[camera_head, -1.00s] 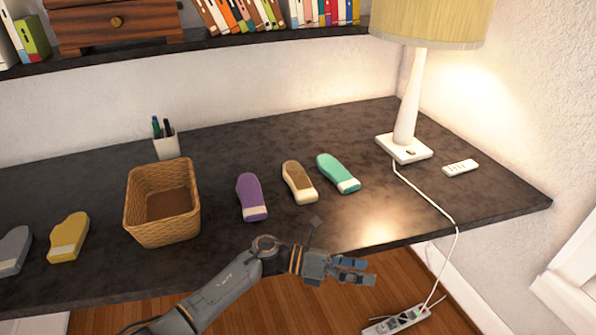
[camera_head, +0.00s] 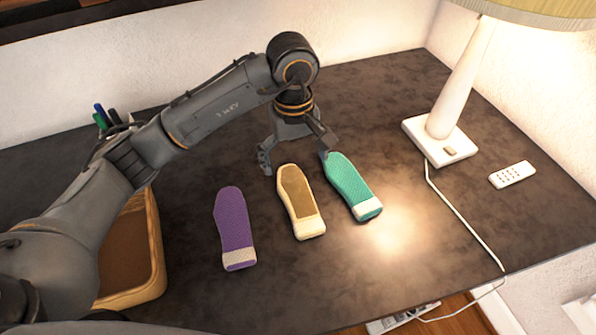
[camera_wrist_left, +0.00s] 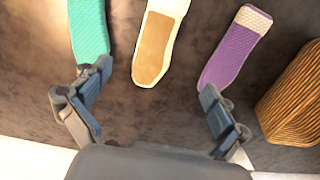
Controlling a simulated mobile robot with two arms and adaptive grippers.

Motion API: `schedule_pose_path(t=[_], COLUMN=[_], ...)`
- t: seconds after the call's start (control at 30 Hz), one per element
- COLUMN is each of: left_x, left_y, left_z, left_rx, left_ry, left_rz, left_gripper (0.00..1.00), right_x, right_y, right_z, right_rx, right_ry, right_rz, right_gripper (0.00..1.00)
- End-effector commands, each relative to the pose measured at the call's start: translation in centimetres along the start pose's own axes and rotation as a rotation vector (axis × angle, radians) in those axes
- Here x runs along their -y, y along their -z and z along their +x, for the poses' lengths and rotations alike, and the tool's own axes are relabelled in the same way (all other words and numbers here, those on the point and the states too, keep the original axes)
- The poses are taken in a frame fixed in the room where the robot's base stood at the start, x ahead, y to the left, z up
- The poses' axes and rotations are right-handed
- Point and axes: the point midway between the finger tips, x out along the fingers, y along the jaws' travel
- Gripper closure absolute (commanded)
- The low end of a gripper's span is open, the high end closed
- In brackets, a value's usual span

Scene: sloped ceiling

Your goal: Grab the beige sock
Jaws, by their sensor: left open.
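The beige sock (camera_head: 299,202) lies flat on the dark desk between a purple sock (camera_head: 234,228) and a teal sock (camera_head: 352,186). It has a tan panel and a cream edge and cuff. My left gripper (camera_head: 296,163) is open and empty, just behind the far end of the beige sock, pointing down. In the left wrist view the beige sock (camera_wrist_left: 157,48) lies ahead between the spread fingers (camera_wrist_left: 150,112). One finger appears close to the teal sock (camera_wrist_left: 88,28), the other close to the purple sock (camera_wrist_left: 235,48); contact cannot be told. My right gripper is not in view.
A wicker basket (camera_head: 153,240) stands at the left, partly behind my left arm; it also shows in the left wrist view (camera_wrist_left: 292,98). A lamp (camera_head: 440,139) with a cord and a white remote (camera_head: 512,174) are at the right. The desk front is clear.

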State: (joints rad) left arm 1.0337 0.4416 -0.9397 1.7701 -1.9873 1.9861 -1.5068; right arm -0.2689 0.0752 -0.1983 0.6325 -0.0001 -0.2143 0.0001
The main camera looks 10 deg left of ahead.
Motion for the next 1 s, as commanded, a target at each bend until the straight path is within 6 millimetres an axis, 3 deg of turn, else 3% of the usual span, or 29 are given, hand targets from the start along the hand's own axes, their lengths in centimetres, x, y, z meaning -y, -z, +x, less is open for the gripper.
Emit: schedule_pose_path(t=[0.13, 0.3, 0.5, 0.77, 1.0], left_x=[0.4, 0.4, 0.3, 0.0, -0.4], left_y=[0.3, 0.3, 0.5, 0.6, 0.8], left_z=[1.0, 4.5, 7.5, 9.5, 12.9], left_rx=[-0.023, -0.019, -0.021, -0.018, -0.019], left_ry=[0.017, 0.018, 0.014, 0.015, 0.013], left_rz=[0.012, 0.012, 0.011, 0.009, 0.010], left_gripper=[0.02, 0.02, 0.02, 0.02, 0.02], right_x=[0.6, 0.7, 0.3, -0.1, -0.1], right_y=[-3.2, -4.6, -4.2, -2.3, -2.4], right_z=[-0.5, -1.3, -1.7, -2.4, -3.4], right_rx=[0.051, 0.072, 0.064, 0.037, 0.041], right_ry=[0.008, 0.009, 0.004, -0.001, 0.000], right_rz=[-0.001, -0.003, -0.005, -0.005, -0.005], right_gripper=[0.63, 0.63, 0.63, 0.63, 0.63])
